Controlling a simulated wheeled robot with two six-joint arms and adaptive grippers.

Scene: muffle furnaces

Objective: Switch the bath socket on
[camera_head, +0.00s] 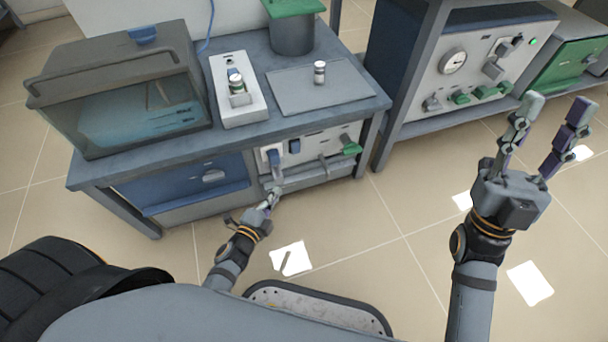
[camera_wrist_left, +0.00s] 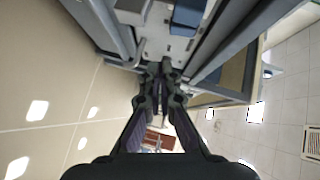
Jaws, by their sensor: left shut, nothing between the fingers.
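I cannot tell which of these is the bath socket's switch. My left gripper (camera_head: 271,196) is shut and empty, just below and in front of the panel's left part. In the left wrist view the shut fingers (camera_wrist_left: 160,70) point at the pale panel (camera_wrist_left: 160,42), with a blue part (camera_wrist_left: 188,15) beyond. My right gripper (camera_head: 548,112) is open and empty, fingers spread, at the right.
A glass-fronted tank (camera_head: 130,85) stands on the table (camera_head: 220,137), beside a white device (camera_head: 232,112), a grey plate (camera_head: 300,95) with a small vial (camera_head: 319,72), and a green-lidded pot (camera_head: 293,35). A gauge unit (camera_head: 480,70) stands right. Open floor lies between.

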